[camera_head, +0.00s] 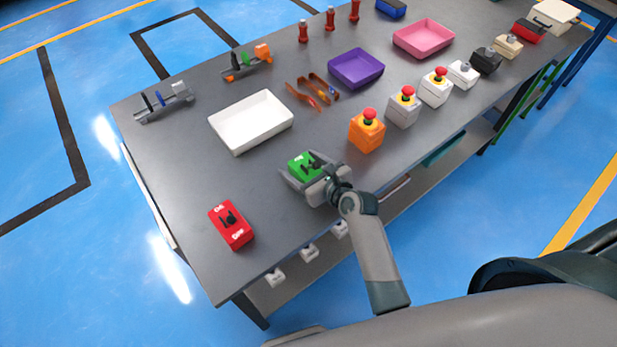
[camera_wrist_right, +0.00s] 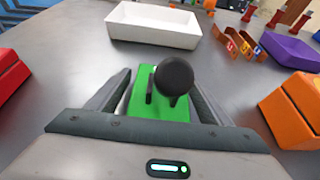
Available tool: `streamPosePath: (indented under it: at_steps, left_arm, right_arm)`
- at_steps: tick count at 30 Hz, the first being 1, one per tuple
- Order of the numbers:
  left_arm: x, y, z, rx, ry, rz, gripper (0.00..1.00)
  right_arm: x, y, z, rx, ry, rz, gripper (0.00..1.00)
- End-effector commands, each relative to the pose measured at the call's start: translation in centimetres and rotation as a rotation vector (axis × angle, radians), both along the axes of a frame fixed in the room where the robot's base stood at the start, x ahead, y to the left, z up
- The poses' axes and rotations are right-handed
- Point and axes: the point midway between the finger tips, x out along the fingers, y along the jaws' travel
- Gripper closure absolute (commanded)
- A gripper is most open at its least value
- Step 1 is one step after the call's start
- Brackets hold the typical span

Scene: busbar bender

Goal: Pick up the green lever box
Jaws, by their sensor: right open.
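The green lever box (camera_head: 301,165) sits on the grey table near its front edge, with a black lever on top. My right gripper (camera_head: 300,173) is open at the box, with one finger on each side of it. In the right wrist view the green lever box (camera_wrist_right: 143,107) lies between the two spread fingers of the right gripper (camera_wrist_right: 158,97). The round black lever knob rises in front of the camera and hides part of the box. I cannot tell whether the fingers touch the box. My left gripper is not in view.
A red lever box (camera_head: 231,225) stands to the left and an orange button box (camera_head: 367,130) to the right. A white tray (camera_head: 251,122) lies behind, and a purple tray (camera_head: 356,68) farther back. Bare table lies between the red and green boxes.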

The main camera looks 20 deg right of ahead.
Motion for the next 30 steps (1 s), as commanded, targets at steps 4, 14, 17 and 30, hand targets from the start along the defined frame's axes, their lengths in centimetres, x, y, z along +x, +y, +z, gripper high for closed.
streamPosePath:
  at_steps: [4,14,17,30]
  left_arm:
    - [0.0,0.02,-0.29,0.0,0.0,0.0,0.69]
    - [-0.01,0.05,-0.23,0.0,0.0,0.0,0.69]
    - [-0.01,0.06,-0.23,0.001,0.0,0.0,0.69]
    - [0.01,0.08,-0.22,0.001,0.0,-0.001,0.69]
  right_arm:
    - [0.34,0.14,-0.09,0.001,0.0,0.0,0.27]
    - [0.31,0.11,-0.04,0.001,0.0,0.0,0.27]
    - [0.31,0.11,-0.04,0.001,0.0,0.0,0.27]
    - [0.34,0.09,0.04,0.0,-0.002,-0.001,0.79]
